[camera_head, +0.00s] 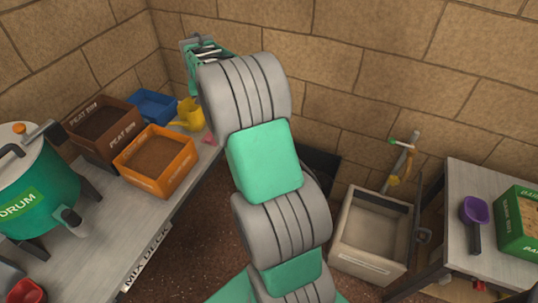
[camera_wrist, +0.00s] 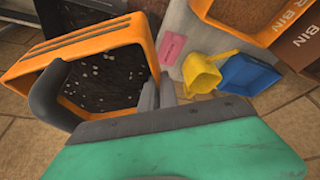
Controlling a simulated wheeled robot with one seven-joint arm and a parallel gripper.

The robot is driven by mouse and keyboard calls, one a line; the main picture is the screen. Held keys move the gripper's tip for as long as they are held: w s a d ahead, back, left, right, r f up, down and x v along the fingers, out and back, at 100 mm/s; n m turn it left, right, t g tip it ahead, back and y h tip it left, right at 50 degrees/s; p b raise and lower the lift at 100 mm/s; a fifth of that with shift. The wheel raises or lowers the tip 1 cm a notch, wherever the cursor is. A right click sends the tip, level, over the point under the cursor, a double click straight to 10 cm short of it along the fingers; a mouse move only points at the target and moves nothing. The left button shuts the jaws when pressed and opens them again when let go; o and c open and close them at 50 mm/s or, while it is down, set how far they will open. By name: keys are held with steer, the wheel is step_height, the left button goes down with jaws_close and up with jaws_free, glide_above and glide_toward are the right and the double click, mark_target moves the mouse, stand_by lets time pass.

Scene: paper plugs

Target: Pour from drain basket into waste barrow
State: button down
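My gripper is raised at the back by the wall in the head view (camera_head: 205,52), above the left bench; the green body behind its fingers fills the bottom of the wrist view. A slotted orange basket-like frame, probably the drain basket (camera_wrist: 117,43), is tilted close in front of my gripper in the wrist view. A dark grey curved part overlaps its left side. Dark, white-speckled material shows inside or through the frame; I cannot tell which. My fingertips and any grip on it are unclear. A black container, perhaps the waste barrow (camera_head: 322,166), is partly hidden behind my arm.
The left bench holds a green drum (camera_head: 40,190), a brown peat bin (camera_head: 103,135), an orange bin (camera_head: 155,178), a blue tray (camera_head: 152,105) and a yellow can (camera_head: 188,116).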

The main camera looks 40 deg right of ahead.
steer(key=d+f+m+b, duration=0.2)
steer(key=d+f+b, duration=0.4)
steer(key=f, duration=0.6)
steer(key=d+f+m+g+h+b, duration=0.1)
steer(key=d+f+m+b, duration=0.1)
steer(key=d+f+b, duration=0.4)
steer(key=d+f+m+b, duration=0.2)
steer(key=d+f+b, duration=0.4)
steer(key=d+f, duration=0.6)
step_height(320, 180, down, 8)
steer(key=shift+d+r+g, duration=0.1)
steer(key=shift+g, duration=0.2)
steer(key=shift+r+t+p, duration=0.7)
steer(key=shift+r+p, duration=0.15)
steer(key=shift+p, duration=0.2)
steer(key=shift+s+r, duration=0.1)
